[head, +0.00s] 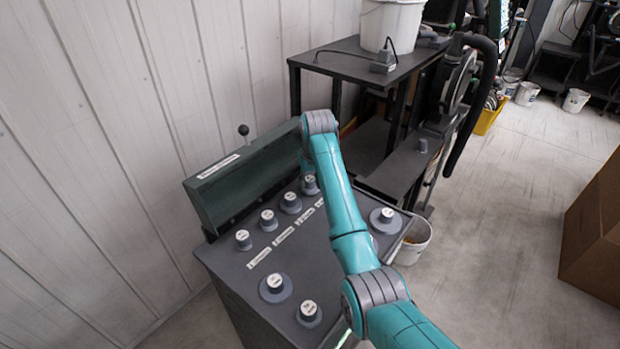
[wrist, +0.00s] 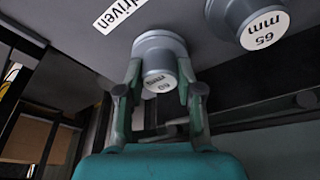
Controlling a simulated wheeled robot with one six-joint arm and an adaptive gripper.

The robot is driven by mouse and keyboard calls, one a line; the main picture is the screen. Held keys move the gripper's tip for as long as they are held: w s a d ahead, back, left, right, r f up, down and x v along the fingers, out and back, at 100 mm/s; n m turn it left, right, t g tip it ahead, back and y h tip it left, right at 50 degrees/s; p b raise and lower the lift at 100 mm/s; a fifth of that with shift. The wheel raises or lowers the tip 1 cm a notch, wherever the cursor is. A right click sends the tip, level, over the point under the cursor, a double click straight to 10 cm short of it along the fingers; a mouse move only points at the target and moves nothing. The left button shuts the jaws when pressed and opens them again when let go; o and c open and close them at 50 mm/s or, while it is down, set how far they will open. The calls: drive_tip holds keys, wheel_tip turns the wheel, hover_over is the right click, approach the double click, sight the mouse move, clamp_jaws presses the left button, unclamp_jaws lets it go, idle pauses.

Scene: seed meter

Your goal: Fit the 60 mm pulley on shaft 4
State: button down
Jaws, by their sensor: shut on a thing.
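My gripper (wrist: 159,70) is shut on a grey stepped pulley, the 60 mm pulley (wrist: 160,55), with a white end label that appears to read 60 mm upside down. One finger is on each side of its hub. Its wide flange is close to the dark panel (wrist: 90,50); I cannot tell whether it is seated, on a shaft or just above. A white strip reading "driven" (wrist: 117,14) is beside it. In the head view my arm hides most of the gripper. A row of small grey pulleys (head: 268,220) stands on the panel (head: 231,262), beside white label strips (head: 283,235).
A 65 mm pulley (wrist: 262,22) is close to the right of my gripper. A green housing (head: 225,190) borders the back. A black stand (head: 345,65) with a white bucket (head: 390,25) is behind.

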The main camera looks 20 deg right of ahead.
drive_tip(key=shift+f, duration=0.25)
drive_tip(key=c, duration=0.7)
unclamp_jaws()
drive_tip(key=shift+r, duration=0.1)
drive_tip(key=v, duration=1.2)
